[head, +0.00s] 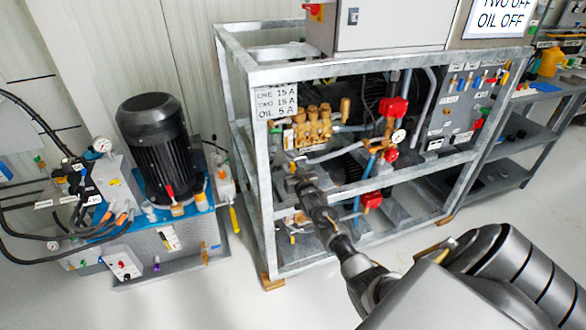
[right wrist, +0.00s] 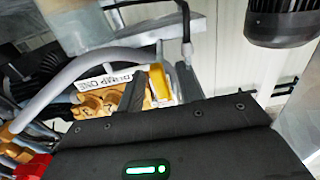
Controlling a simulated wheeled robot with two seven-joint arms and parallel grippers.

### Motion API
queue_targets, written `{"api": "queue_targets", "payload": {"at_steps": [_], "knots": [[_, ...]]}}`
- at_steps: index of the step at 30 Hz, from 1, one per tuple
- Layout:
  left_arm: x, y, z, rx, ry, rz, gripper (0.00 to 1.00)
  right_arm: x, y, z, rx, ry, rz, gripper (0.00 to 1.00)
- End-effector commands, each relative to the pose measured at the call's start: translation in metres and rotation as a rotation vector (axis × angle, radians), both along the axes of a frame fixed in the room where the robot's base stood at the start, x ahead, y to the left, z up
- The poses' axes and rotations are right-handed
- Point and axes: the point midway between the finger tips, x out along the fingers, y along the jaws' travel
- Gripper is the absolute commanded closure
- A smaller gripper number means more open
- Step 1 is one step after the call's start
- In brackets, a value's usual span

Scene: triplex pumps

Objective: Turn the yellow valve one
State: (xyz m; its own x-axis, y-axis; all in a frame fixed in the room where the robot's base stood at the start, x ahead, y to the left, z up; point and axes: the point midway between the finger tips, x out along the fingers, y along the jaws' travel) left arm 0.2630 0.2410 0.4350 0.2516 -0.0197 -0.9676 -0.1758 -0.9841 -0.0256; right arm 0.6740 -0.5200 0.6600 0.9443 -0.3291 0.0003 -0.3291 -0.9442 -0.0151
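The yellow valve handle (right wrist: 159,86) shows in the right wrist view as a short yellow bar beside the PUMP ONE label (right wrist: 103,80). My right gripper (right wrist: 161,88) has its two dark fingers apart, one on each side of the handle in this view. I cannot tell whether either finger touches it. In the head view my right gripper (head: 296,170) reaches into the left front of the metal frame, just below the brass pump (head: 318,125). The handle is hard to make out there. My left gripper is not in view.
The galvanized frame (head: 255,200) has bars close around my right arm. Red valves (head: 395,107) and a pressure gauge (head: 398,136) are to the right. A black motor unit (head: 155,150) stands left. Grey hoses (right wrist: 85,75) run close to my right gripper.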

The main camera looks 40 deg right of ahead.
Motion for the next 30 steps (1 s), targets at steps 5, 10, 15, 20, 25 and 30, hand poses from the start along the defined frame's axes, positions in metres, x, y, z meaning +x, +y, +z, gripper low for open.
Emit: {"api": "queue_targets", "payload": {"at_steps": [5, 10, 15, 20, 25, 30], "knots": [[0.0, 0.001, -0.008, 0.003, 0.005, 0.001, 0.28, -0.023, 0.008, 0.0, 0.001, 0.003, -0.001, 0.65], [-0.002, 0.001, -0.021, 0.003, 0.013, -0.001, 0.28, -0.057, 0.02, 0.0, 0.001, 0.002, 0.0, 0.65], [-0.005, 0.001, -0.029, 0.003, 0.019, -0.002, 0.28, -0.084, 0.029, 0.0, 0.001, 0.003, 0.0, 0.65], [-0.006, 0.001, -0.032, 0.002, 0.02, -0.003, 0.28, -0.098, 0.034, -0.001, 0.002, 0.002, -0.001, 0.65], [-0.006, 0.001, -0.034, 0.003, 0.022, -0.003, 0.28, -0.101, 0.035, -0.001, 0.001, 0.001, -0.001, 0.65], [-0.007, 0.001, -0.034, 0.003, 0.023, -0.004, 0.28, -0.101, 0.035, -0.001, 0.001, 0.001, -0.001, 0.65]]}}
